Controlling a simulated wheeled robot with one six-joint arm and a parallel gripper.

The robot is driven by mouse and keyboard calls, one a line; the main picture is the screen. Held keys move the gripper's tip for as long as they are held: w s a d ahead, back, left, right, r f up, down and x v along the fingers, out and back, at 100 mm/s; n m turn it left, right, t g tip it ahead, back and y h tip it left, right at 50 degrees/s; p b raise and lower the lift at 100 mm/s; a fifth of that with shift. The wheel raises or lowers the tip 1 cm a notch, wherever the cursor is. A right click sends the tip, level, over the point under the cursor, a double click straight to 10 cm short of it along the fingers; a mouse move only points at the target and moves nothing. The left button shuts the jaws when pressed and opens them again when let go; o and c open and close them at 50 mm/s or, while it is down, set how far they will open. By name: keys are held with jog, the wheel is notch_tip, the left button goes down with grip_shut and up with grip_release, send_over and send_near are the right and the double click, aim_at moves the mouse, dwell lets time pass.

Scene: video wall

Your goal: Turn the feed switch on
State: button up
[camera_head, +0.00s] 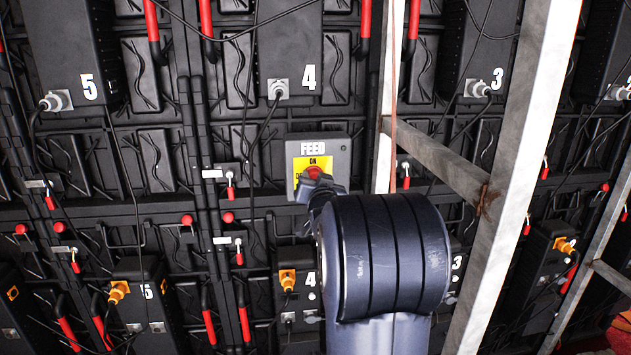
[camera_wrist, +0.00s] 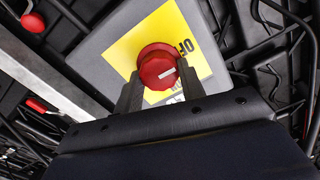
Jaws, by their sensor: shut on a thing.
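The feed switch is a grey box (camera_head: 345,155) labelled FEED, with a yellow plate (camera_head: 301,163) and a red knob (camera_head: 314,172). In the wrist view the red knob (camera_wrist: 155,62) sits between the two dark fingers of my gripper (camera_wrist: 159,82), which is shut on it. A short white mark on the knob lies toward its right side there, between the OFF lettering and the partly hidden lettering lower down. In the head view my gripper (camera_head: 318,184) reaches the knob from below, and ON shows above the knob. My wrist hides the area to the lower right.
A pale metal post (camera_head: 515,170) with a cross brace (camera_head: 440,160) stands right of my arm. Black numbered panels, hanging cables and red-handled levers (camera_head: 230,185) surround the box. A power plug (camera_head: 279,88) under panel 4 is above it.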

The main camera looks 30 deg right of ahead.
jog(key=shift+d+f+m+p, duration=0.1)
jog(key=shift+f+m+p, duration=0.1)
jog(key=shift+m, duration=4.1)
jog(key=shift+f+m+p, duration=0.1)
jog(key=shift+m+p, duration=0.05)
jog(key=shift+m, duration=4.15)
jog(key=o, duration=1)
jog(key=shift+r, duration=0.1)
jog(key=shift+s, duration=0.1)
jog(key=b+v, duration=0.1)
jog(key=v, duration=0.9)
jog(key=shift+s, duration=0.35)
jog(key=shift+w, duration=0.1)
